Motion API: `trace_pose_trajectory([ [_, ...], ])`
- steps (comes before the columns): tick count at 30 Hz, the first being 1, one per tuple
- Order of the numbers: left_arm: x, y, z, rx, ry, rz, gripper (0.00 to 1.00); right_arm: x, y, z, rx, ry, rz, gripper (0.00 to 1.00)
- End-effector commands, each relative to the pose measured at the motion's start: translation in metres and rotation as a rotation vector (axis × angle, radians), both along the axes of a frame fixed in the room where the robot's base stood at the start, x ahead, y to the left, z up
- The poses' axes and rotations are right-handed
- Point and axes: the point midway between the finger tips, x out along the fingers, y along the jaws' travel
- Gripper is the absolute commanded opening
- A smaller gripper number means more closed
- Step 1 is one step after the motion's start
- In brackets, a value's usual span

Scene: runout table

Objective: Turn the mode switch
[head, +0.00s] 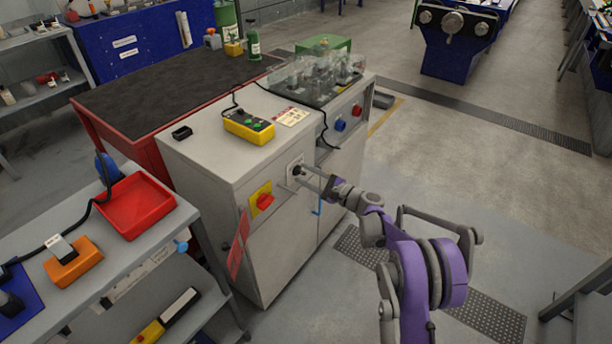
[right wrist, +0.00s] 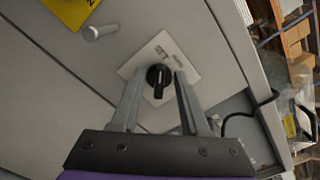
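The mode switch (right wrist: 159,76) is a round black knob with a raised grip bar, set on a white label plate (right wrist: 178,58) on the grey cabinet's front. In the head view the plate (head: 294,166) is partly hidden by my right gripper (head: 305,181). In the right wrist view my right gripper (right wrist: 160,73) is open, with one finger on each side of the knob. A gap shows between each finger and the grip bar; I cannot tell how deep the fingers reach. My left gripper is not in view.
A red rotary handle on a yellow plate (head: 260,199) sits left of the switch on the cabinet (head: 210,163). A yellow button box (head: 249,127) and its cable lie on top. Blue (head: 340,125) and red (head: 357,109) knobs are to the right.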

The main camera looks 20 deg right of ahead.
Motion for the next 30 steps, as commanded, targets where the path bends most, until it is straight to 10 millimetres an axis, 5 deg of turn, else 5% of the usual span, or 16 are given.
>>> trace_pose_trajectory([
  [11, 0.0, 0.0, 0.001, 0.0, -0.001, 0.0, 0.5, -0.008, -0.008, 0.0, 0.0, 0.0, -0.003, 0.45],
  [24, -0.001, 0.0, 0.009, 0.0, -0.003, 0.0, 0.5, -0.073, -0.057, 0.001, -0.001, -0.001, -0.003, 0.45],
  [30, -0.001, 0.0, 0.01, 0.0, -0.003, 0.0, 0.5, -0.085, -0.066, 0.0, 0.0, 0.001, -0.001, 0.45],
])
